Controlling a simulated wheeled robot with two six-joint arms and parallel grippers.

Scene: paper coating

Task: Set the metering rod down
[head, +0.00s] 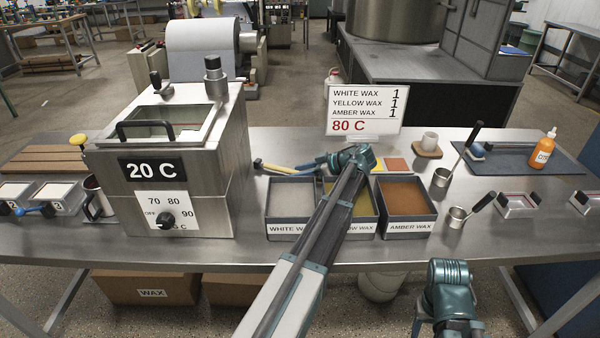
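The long grey and teal arm of my left side reaches over the wax trays, its wrist bent at the far end. My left gripper (326,161) lies beyond the wrist, low over the table behind the trays, small and partly hidden. A thin rod-like piece with a yellow end (278,168) lies just left of it, with blue parts beside it; I take it for the metering rod but cannot be sure. I cannot tell whether the gripper's fingers are closed on it. My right arm shows only at the lower right; its gripper is not in view.
A steel tank marked 20 C (190,190) stands left of the rod. Trays of white (291,228), yellow (362,227) and amber wax (409,227) stand in front. A sign (365,109) stands behind. Metal cups (457,217), a dark mat (515,160) and an orange bottle (543,152) are right.

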